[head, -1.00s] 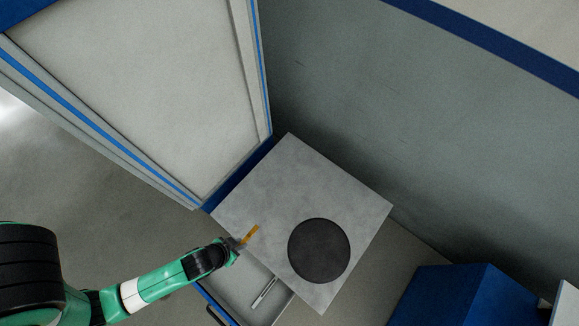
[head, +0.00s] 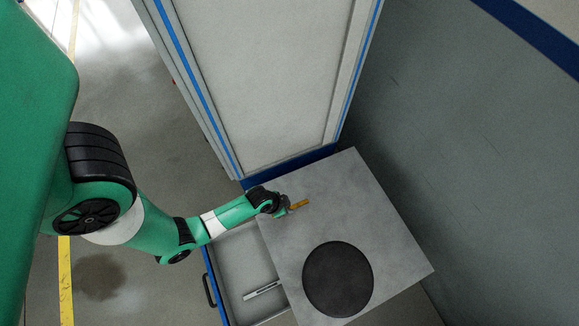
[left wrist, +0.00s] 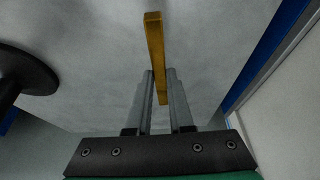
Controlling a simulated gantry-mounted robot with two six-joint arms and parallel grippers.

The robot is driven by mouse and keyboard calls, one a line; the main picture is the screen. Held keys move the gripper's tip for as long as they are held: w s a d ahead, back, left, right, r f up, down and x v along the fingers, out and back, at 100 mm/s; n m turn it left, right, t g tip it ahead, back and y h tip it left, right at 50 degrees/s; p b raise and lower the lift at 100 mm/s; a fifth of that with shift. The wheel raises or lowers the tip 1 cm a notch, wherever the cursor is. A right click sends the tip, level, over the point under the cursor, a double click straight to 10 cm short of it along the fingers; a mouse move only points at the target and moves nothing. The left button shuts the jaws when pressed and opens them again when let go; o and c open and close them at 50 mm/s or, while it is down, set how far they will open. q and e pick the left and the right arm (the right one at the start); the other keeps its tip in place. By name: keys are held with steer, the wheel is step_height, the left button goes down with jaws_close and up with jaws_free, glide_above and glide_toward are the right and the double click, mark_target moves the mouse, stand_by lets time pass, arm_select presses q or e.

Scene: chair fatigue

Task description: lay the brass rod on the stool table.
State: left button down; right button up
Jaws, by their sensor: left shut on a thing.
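The brass rod (head: 300,204) is a short golden bar. My left gripper (head: 284,207) is shut on it, and the rod sticks out past the fingertips. In the left wrist view the rod (left wrist: 155,45) runs up from between the two fingers (left wrist: 160,92). The stool table (head: 385,225) has a grey square top, and the rod shows over its part near the cabinet. I cannot tell whether the rod touches the top or how high above it the rod is. My right gripper is not in view.
A round black disc (head: 338,280) is on the stool table; it also shows in the left wrist view (left wrist: 25,75). An open drawer (head: 232,262) with a metal piece (head: 262,291) lies left of the table. A tall pale cabinet (head: 265,80) stands behind. Bare tabletop surrounds the rod.

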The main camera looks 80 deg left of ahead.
arm_select(q)
steer(key=shift+w+a+f, duration=0.15)
steer(key=shift+w+f, duration=0.1)
steer(key=x, duration=0.1)
steer(key=b+x, duration=0.2)
steer(key=shift+s+a, duration=0.1)
steer(key=shift+s, duration=0.2)
steer(key=shift+f, duration=0.4)
steer(key=shift+f, duration=0.15)
steer(key=c, duration=0.8)
jaws_free()
